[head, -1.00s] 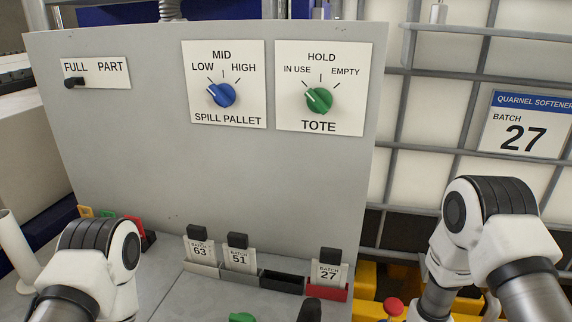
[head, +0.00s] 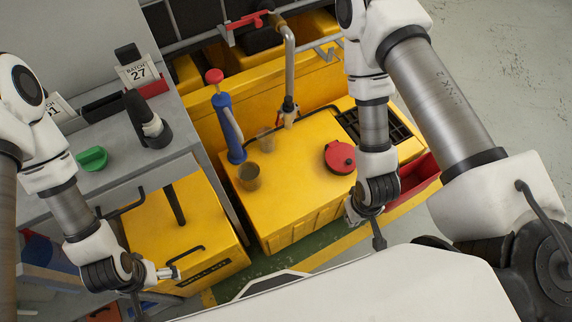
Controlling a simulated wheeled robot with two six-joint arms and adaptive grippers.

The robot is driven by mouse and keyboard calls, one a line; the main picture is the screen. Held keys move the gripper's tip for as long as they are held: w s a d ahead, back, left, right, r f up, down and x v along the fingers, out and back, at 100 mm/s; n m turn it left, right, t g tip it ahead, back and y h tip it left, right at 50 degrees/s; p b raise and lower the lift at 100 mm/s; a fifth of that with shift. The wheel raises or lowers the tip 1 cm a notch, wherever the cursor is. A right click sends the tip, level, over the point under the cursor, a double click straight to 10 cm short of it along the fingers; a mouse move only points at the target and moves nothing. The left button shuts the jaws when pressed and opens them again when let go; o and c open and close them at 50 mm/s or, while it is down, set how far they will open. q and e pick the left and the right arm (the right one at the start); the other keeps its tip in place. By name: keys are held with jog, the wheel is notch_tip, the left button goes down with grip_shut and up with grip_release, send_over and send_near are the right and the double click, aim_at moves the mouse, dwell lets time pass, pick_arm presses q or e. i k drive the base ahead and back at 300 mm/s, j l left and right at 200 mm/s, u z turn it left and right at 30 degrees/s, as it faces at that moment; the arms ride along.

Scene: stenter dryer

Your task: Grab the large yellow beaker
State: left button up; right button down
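Two small see-through beakers stand on top of the yellow spill pallet (head: 290,205). The nearer beaker (head: 249,177) looks larger and has a dark yellowish tint. The farther beaker (head: 266,139) is paler and stands close behind it, beside the blue pump. My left gripper (head: 153,287) hangs at the lower left, in front of a yellow box, with its fingers apart and empty. My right gripper (head: 365,226) hangs at the right front corner of the pallet, fingers apart and empty. Both are clear of the beakers.
A blue hand pump with a red knob (head: 226,115) rises left of the beakers. A metal pipe with a tap (head: 289,70) stands behind. A red lid (head: 340,157) and black grate (head: 374,130) lie to the right. The grey desk (head: 110,165) is at left.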

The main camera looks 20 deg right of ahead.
aim_at(248, 173)
jog(key=z, duration=0.15)
jog(key=l, duration=1)
jog(key=k+l, duration=0.1)
jog(key=l, duration=0.9)
jog(key=u, duration=0.05)
